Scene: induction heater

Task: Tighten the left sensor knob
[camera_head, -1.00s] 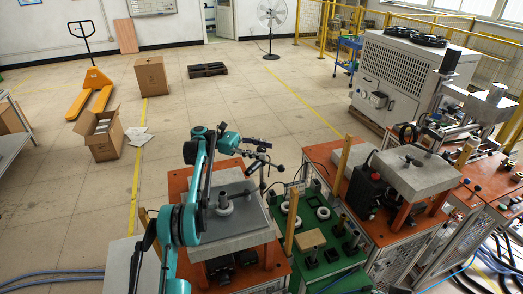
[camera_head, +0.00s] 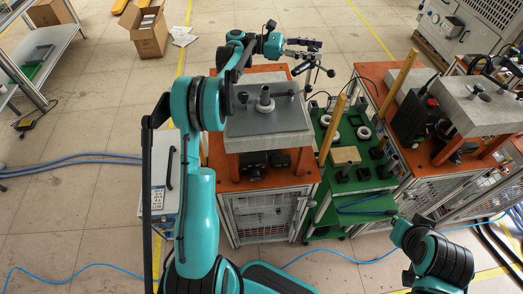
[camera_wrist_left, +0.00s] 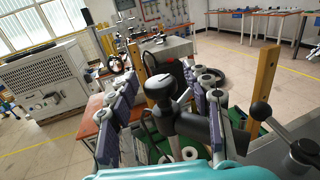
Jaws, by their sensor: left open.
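My left gripper (camera_head: 304,45) is over the far right corner of the left heater table in the head view. Its two fingers are spread in the left wrist view (camera_wrist_left: 165,112). Between them in that view stands a black knob-like part with a silver top (camera_wrist_left: 160,88), with a dark stem and side arm below. I cannot tell whether the fingers touch it. In the head view a thin dark sensor arm (camera_head: 312,70) with small knobs shows just below the gripper. My right arm shows at the lower right of the head view, but its gripper is not visible.
A ball-ended lever (camera_wrist_left: 262,112) is close on the right in the wrist view.

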